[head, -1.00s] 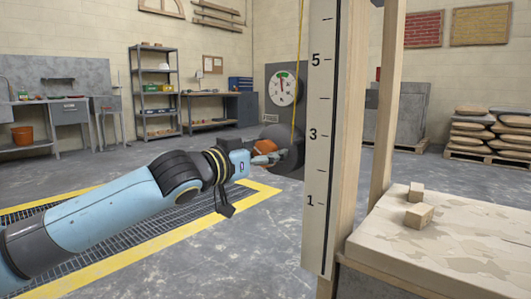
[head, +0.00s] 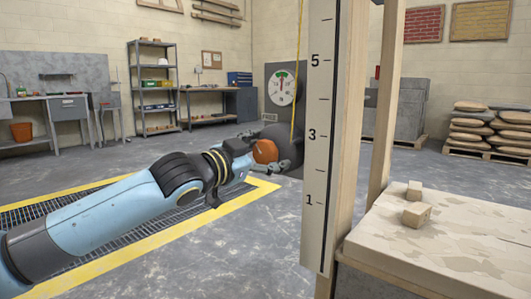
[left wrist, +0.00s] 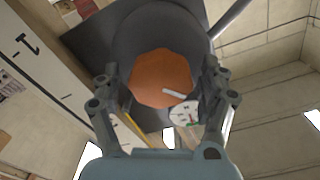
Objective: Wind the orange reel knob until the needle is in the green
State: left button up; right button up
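The orange reel knob (head: 265,151) sits on the front of a dark round reel (head: 284,140) below the gauge. In the left wrist view the knob (left wrist: 158,80), with a pale mark on its face, lies between my fingers. My left gripper (head: 264,153) is open around the knob, with a small gap showing on each side. The round white gauge (head: 282,88) is on a grey panel above the reel. Its needle points roughly straight up, at or near the small green band; the exact reading is too small to tell. My right gripper is out of view.
A tall numbered scale board (head: 318,190) on a wooden post stands just right of the reel. A yellow line (head: 297,70) runs down to the reel. A plaster-stained table (head: 450,240) with two small blocks is at the right. Open floor lies in front.

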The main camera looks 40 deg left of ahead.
pick_arm(q)
jog(key=shift+s, duration=0.1)
jog(key=s, duration=1.1)
jog(key=shift+s+a, duration=0.35)
jog(key=shift+a, duration=0.1)
jog(key=shift+a, duration=0.1)
dwell(1.3)
